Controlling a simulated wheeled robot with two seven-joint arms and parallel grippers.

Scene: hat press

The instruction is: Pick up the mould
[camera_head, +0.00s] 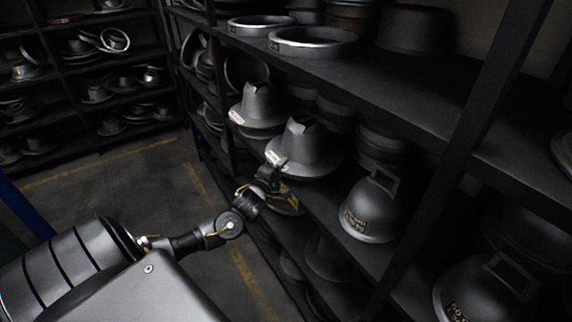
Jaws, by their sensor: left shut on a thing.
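Hat-shaped grey metal moulds stand on the middle shelf (330,195) of a dark rack. The nearer hat mould (308,148) stands upright with a pinched crown and a wide brim. My left gripper (272,166) is at the front left of its brim and is shut on the brim edge. The fingertips are small and dark, so their exact contact is hard to see. A second, similar hat mould (257,105) stands just behind it to the left. My right gripper is not in view.
A dome mould with a handle (367,212) stands to the right on the same shelf. Metal rings (312,42) lie on the shelf above. A rack upright (440,170) stands at right. The floor (165,180) at left is clear.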

